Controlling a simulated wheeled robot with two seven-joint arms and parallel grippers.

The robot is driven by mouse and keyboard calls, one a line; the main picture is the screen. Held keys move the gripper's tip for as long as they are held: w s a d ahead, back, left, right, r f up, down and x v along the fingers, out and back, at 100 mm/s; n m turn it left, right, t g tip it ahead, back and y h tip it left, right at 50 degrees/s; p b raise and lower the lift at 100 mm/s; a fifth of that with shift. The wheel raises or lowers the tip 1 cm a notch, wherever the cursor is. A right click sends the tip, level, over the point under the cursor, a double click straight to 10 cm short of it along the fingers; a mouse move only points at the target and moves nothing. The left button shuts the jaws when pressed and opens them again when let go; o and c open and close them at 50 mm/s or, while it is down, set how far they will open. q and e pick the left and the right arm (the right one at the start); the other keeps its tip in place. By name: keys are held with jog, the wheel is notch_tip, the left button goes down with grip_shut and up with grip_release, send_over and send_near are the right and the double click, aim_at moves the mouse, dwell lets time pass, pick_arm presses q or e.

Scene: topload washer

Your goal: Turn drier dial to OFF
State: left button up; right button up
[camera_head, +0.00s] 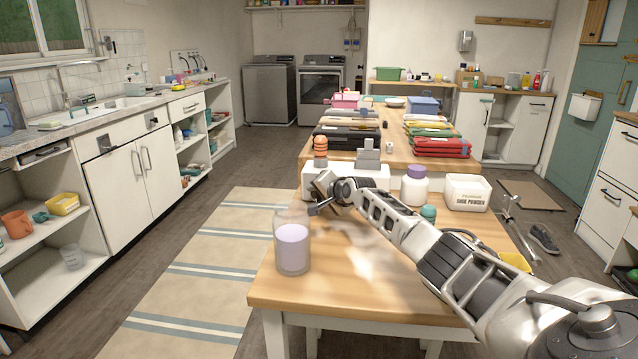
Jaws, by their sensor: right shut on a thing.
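The drier is probably the front-door machine (320,88) by the far wall, to the right of a grey top-load washer (269,90). Its dial is too small to make out at this distance. My right gripper (315,208) is far from both machines, above the near end of the wooden table. It appears shut on the rim of a clear glass (292,250) with pale purple contents. The glass is upright at the table's left front corner; I cannot tell if it touches the tabletop. My left gripper is out of view.
The wooden table (372,320) bears a white bottle (414,186), a soap powder box (467,192) and folded cloths (437,138). A striped rug (195,270) lies on open floor to the left, between the table and the white cabinets (125,172).

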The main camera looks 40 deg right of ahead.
jog(key=shift+a+r+g+p, duration=0.1)
jog(key=shift+r+g+p, duration=0.2)
jog(key=shift+r+p, duration=0.25)
jog(key=shift+f+n+g+h+p, duration=0.3)
jog(key=shift+n+g+p, duration=0.4)
jog(key=shift+p, duration=0.5)
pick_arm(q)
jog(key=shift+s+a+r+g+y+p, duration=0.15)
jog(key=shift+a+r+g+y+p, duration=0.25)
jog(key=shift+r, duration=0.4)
pick_arm(e)
jog(key=shift+w+n+g+h, duration=0.1)
jog(key=shift+n+g+h, duration=0.3)
jog(key=shift+g, duration=0.2)
jog(key=shift+f, duration=0.1)
jog(key=o, duration=0.9)
jog(key=shift+o, duration=0.2)
